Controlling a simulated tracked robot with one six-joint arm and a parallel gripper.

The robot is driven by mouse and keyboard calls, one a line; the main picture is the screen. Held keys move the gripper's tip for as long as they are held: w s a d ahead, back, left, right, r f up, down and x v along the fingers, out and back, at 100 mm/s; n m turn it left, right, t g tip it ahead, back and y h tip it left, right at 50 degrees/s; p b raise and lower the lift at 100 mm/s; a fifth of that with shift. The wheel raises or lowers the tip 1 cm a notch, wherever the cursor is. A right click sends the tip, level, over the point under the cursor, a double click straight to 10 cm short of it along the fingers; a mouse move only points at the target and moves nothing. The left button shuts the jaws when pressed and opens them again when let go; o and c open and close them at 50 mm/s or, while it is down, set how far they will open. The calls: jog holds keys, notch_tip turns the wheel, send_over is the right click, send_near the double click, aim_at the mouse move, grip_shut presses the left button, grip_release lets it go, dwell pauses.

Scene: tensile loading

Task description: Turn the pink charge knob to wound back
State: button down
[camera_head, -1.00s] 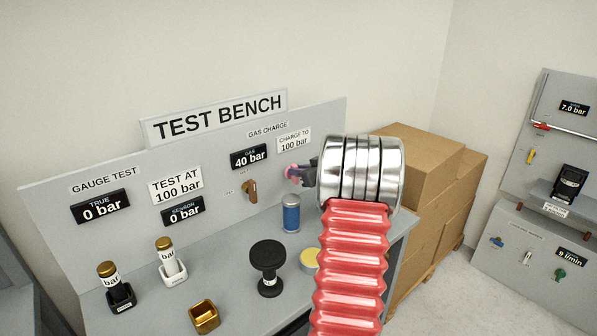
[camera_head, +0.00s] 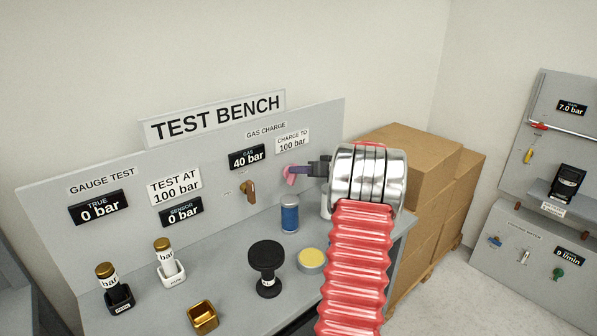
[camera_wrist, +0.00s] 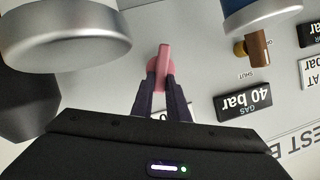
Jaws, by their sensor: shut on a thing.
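The pink charge knob (camera_head: 290,175) is on the upright grey panel of the test bench, under the "CHARGE TO 100 bar" label (camera_head: 292,140). My gripper (camera_head: 304,170) reaches it from the right. In the wrist view the gripper's two dark fingers (camera_wrist: 164,88) are shut on the bar of the pink knob (camera_wrist: 163,60), one finger on each side. The knob's scale marks are hidden or too small to read. The gas display (camera_head: 247,157) reads 40 bar.
A brown knob (camera_head: 249,192) is left of the pink one. A blue cylinder (camera_head: 290,214), a black knobbed stand (camera_head: 267,265) and a yellow-topped tin (camera_head: 311,260) stand on the bench below. Cardboard boxes (camera_head: 415,175) are stacked at the right.

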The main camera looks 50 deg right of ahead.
jog(key=shift+d+f+m+y, duration=0.15)
jog(key=shift+d+m+y, duration=0.2)
jog(key=shift+m, duration=0.35)
jog(key=shift+a, duration=0.1)
jog(key=c, duration=1.7)
grip_release()
jog(key=shift+s, duration=0.15)
jog(key=v, duration=1.3)
jog(key=shift+s+f, duration=0.2)
jog(key=shift+s, duration=0.2)
